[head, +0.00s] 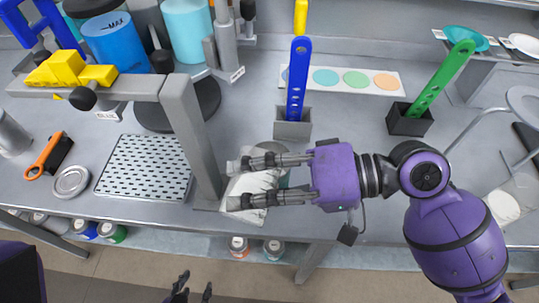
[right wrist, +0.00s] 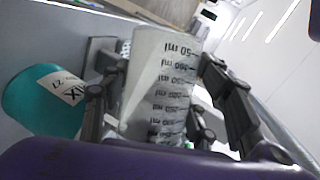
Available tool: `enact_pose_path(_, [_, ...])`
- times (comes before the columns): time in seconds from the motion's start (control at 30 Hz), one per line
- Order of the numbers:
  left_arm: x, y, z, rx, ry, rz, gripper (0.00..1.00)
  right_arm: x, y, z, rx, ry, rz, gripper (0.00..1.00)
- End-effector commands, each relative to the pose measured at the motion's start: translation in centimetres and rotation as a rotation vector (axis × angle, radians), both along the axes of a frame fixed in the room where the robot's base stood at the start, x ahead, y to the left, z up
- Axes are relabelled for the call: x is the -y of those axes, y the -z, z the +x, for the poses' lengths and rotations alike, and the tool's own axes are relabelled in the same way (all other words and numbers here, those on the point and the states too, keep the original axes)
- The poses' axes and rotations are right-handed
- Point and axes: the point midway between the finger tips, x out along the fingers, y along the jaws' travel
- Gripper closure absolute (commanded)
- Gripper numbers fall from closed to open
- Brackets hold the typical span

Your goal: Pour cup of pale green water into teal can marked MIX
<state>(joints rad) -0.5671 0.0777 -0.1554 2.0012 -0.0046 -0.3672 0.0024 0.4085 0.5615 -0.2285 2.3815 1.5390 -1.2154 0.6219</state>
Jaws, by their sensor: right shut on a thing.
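My right gripper (head: 240,183) is shut on a whitish measuring cup (right wrist: 160,75) with dark ml marks, above the front of the bench. The marks read upside down in the right wrist view, and the cup looks strongly tilted. The teal can (right wrist: 42,100) has a pale MIX label and lies just left of the cup in the right wrist view. In the head view a teal-grey round part (head: 284,179) shows between the fingers; the arm hides most of it. I cannot see the water or any stream. My left gripper (head: 192,290) is open and empty at the bottom edge.
A grey stand (head: 190,130) with a yellow-topped arm rises left of the cup. A perforated tray (head: 145,168) lies further left. A blue-handled tool (head: 297,85) and a green-handled tool (head: 440,80) stand in holders behind.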

Motion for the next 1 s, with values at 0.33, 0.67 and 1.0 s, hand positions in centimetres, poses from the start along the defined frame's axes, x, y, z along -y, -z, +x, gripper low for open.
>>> enact_pose_path(0.33, [-0.01, -0.29, 0.07, 0.003, -0.002, -0.001, 0.6, 0.06, -0.2, 0.24, -0.025, -0.001, 0.007, 0.78])
enact_pose_path(0.67, [-0.1, -0.09, -0.51, -0.008, -0.005, -0.001, 0.6, 0.11, -0.36, 0.46, -0.048, 0.0, 0.013, 0.78])
enact_pose_path(1.0, [-0.05, -0.56, -0.14, 0.001, -0.005, -0.002, 0.6, 0.17, -0.53, 0.72, -0.071, -0.001, 0.019, 0.78])
